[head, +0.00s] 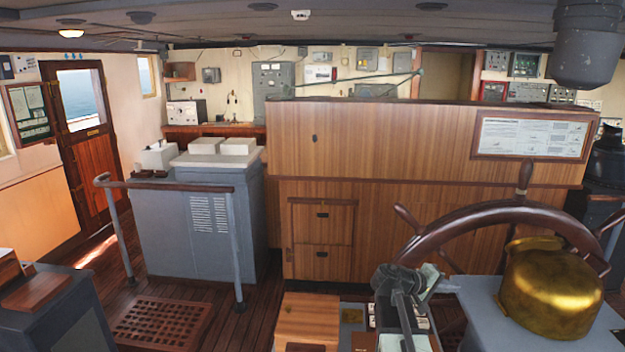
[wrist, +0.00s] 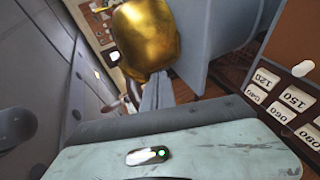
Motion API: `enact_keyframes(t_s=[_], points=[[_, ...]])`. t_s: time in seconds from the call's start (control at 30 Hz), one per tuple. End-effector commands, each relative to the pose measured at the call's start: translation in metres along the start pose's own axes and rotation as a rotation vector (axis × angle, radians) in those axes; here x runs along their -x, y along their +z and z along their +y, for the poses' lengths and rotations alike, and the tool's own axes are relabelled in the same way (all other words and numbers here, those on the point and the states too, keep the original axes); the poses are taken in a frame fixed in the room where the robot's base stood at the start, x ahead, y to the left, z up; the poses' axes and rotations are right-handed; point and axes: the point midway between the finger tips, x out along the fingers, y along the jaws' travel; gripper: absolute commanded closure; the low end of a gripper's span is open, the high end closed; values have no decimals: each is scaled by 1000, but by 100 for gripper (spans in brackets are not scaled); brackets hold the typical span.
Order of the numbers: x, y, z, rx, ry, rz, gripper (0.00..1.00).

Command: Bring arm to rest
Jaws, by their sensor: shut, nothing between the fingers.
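My arm (head: 405,305) is folded low at the bottom centre of the head view, in front of the ship's wheel (head: 440,232). My gripper (head: 447,285) is at its end, small and partly hidden by the arm links. In the wrist view the two grey fingers of my gripper (wrist: 157,78) lie together, with nothing between them. They point toward a brass dome (wrist: 148,35), which also shows in the head view (head: 550,290), right of my arm. Whether the fingertips touch the dome I cannot tell.
A grey console (head: 190,225) with a railing stands at left. A wooden cabinet (head: 385,145) fills the middle. A wooden grating (head: 163,322) lies on the floor at left. Number plates (wrist: 290,100) show right in the wrist view. The floor between console and cabinet is narrow.

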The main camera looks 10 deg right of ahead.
Motion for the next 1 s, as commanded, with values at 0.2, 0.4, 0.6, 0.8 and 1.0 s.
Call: enact_keyframes(t_s=[0.2, 0.4, 0.6, 0.8, 1.0], points=[[101, -9, -177, -19, -367, 84, 100], [206, 23, -302, 5, -769, 64, 100], [284, 67, -350, 24, -1133, -46, 100], [304, 76, -357, 39, -1215, -93, 100], [304, 76, -357, 38, -1214, -92, 100]])
